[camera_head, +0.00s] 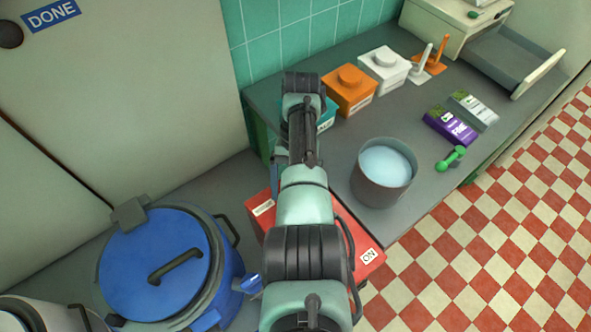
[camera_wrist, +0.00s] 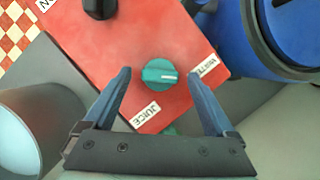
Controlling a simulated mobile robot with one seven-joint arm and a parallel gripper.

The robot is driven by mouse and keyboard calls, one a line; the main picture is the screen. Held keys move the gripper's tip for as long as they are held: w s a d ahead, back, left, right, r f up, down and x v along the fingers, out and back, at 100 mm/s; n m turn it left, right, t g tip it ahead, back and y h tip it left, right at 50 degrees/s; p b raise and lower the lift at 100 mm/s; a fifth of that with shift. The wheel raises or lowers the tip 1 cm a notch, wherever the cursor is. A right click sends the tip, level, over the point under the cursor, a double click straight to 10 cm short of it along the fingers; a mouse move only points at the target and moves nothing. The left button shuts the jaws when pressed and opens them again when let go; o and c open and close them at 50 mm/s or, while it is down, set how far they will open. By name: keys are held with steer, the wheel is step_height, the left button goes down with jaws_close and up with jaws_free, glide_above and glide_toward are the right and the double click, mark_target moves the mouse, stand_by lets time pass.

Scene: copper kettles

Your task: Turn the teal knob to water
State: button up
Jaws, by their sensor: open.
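The teal knob (camera_wrist: 160,75) sits on the red box (camera_wrist: 135,45) in the wrist view. Its white mark points right, roughly toward the label that seems to read WATER (camera_wrist: 204,66), though the print is small. The JUICE label (camera_wrist: 146,115) lies below the knob. My gripper (camera_wrist: 158,74) is open, with one blue finger on each side of the knob and a gap to it on both sides. In the head view the red box (camera_head: 372,248) is partly covered by my arm, and the knob is hidden.
A black knob (camera_wrist: 100,8) is on the same box. A blue lidded pot (camera_head: 150,255) stands close left. A grey pot of pale liquid (camera_head: 380,185) stands right. Orange (camera_head: 348,95) and white (camera_head: 384,68) boxes, cartons (camera_head: 450,127) and a green item (camera_head: 452,158) lie farther back.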

steer(key=v, duration=1.2)
steer(key=shift+r+b, duration=0.2)
steer(key=shift+b, duration=0.1)
